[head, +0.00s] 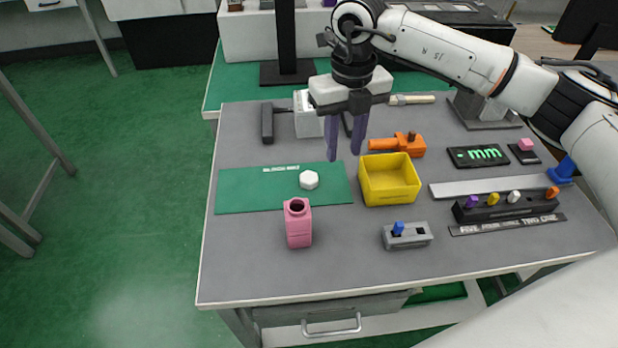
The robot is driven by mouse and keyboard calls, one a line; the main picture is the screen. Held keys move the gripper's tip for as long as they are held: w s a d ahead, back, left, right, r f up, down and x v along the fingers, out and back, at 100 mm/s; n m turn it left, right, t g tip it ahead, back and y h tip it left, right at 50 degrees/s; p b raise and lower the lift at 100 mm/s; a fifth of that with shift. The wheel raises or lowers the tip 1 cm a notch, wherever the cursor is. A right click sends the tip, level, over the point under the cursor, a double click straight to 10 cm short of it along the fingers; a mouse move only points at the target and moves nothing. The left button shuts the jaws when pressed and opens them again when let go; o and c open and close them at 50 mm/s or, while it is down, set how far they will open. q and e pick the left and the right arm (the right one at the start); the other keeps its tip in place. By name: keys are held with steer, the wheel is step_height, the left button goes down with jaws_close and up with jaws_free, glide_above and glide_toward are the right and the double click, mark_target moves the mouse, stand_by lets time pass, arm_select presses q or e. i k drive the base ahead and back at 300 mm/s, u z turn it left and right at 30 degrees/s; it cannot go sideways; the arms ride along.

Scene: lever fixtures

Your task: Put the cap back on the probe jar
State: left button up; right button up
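A pink jar (298,226) stands upright near the front left of the grey table, with a dark round opening at its top. A white faceted cap (309,180) lies on the green mat (250,192), behind the jar and apart from it. My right gripper (344,156) hangs fingers down above the table, behind and a little right of the cap. Its two purple fingers are apart with nothing between them. My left gripper does not show.
A yellow bin (390,181) stands right of the mat, with an orange tool (397,145) behind it. A grey block with a blue peg (408,236) is in front. A black rack of coloured pegs (506,205) is at the right. The table's front left is clear.

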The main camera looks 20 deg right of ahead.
mark_target(298, 223)
steer(key=k, duration=1.3)
steer(key=u, duration=0.75)
steer(key=i, duration=1.1)
steer(key=z, duration=0.45)
steer(key=i, duration=0.65)
steer(key=z, duration=0.7)
